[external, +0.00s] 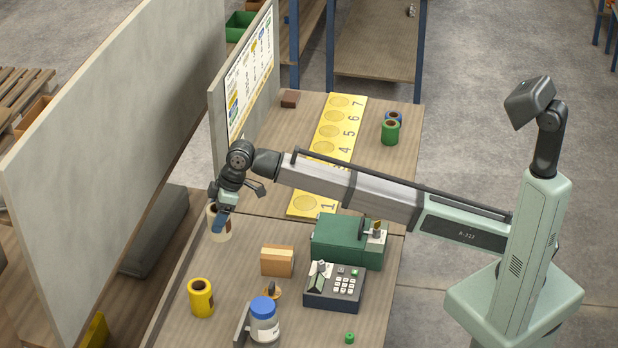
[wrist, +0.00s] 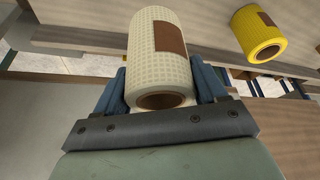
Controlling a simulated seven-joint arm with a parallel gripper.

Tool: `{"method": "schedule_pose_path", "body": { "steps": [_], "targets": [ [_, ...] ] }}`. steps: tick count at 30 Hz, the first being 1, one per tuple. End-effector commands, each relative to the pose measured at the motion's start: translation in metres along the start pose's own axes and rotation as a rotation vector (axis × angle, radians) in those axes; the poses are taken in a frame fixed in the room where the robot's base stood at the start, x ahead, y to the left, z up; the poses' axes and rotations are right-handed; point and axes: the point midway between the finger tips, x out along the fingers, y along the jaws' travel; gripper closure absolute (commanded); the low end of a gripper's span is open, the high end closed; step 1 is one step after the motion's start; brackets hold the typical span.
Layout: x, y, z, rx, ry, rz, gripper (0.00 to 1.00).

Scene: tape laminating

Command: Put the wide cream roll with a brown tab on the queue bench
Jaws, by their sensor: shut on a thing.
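The wide cream roll (wrist: 160,62) has a dotted surface and a brown tab (wrist: 169,39) on its side. It also shows in the external view (external: 219,230), partly covered by my gripper. My gripper (external: 223,212) is shut on the roll, with one blue finger on each side of it in the wrist view (wrist: 160,88). I cannot tell whether the roll touches the bench or hangs just above it. A wooden bench (external: 180,262) lies beneath. Behind it, another bench top (external: 385,170) carries a yellow strip (external: 335,135) with numbered round spots; the visible spots look empty.
A yellow roll (external: 201,298) stands at the front left. A cardboard box (external: 277,261), a green machine (external: 345,240), a keypad device (external: 334,287) and a blue-lidded jar (external: 264,320) crowd the near bench. Green and blue rolls (external: 391,130) stand right of the strip. A grey panel (external: 110,150) rises at left.

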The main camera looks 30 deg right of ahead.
Motion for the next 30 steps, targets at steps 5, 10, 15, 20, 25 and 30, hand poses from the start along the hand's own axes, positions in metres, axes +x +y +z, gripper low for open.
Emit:
{"method": "schedule_pose_path", "body": {
  "steps": [5, 10, 15, 20, 25, 30],
  "targets": [
    [-0.003, 0.005, 0.001, 0.006, 0.000, 0.002, 0.62],
    [-0.006, 0.037, 0.012, 0.042, 0.000, 0.018, 0.62],
    [-0.009, 0.097, 0.039, 0.112, -0.001, 0.046, 0.62],
    [-0.012, 0.155, 0.071, 0.182, -0.001, 0.075, 0.62],
    [-0.017, 0.215, 0.109, 0.257, 0.000, 0.106, 0.62],
    [-0.021, 0.265, 0.146, 0.327, 0.000, 0.135, 0.62]
  ]
}}
